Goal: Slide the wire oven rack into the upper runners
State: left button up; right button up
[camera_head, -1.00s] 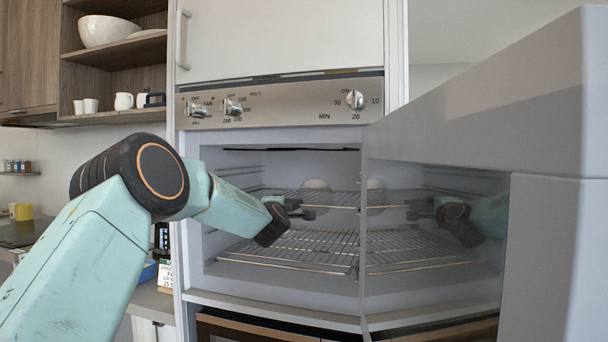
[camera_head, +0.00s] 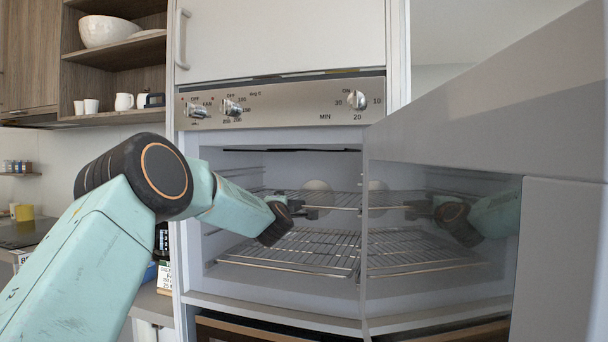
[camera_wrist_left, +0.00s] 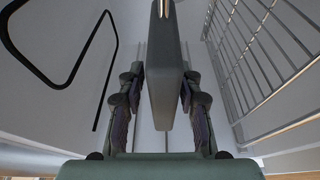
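The upper wire rack (camera_head: 345,200) is inside the open oven, level, above a second, lower wire rack (camera_head: 290,252). A dark grey block (camera_head: 320,198) shows at the upper rack's front. My left gripper (camera_head: 298,208) reaches into the oven from the left, near that block. In the left wrist view its two fingers (camera_wrist_left: 162,100) stand apart on either side of a grey slab (camera_wrist_left: 167,65), apparently the same block. A gap shows on the slab's left; contact on its right is unclear. A wire rack (camera_wrist_left: 260,60) shows at right there. My right gripper is not in view.
The oven door (camera_head: 440,235) stands open at the right, its inner face mirroring the racks and my arm. Side runners (camera_head: 240,172) line the oven's left wall. A black loop (camera_wrist_left: 60,85) is at left in the wrist view. The control panel (camera_head: 290,103) is above.

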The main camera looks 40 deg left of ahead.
pick_arm(q)
jog(key=shift+o, duration=0.9)
jog(key=shift+w+f, duration=0.2)
jog(key=shift+w, duration=0.05)
jog(key=shift+s+d+r, duration=0.1)
jog(key=shift+s+d, duration=0.05)
jog(key=shift+s, duration=0.35)
jog(key=shift+s+d, duration=0.35)
jog(key=shift+d, duration=0.05)
jog(key=v, duration=1)
jog(key=shift+s, duration=0.2)
jog(key=shift+w, duration=0.15)
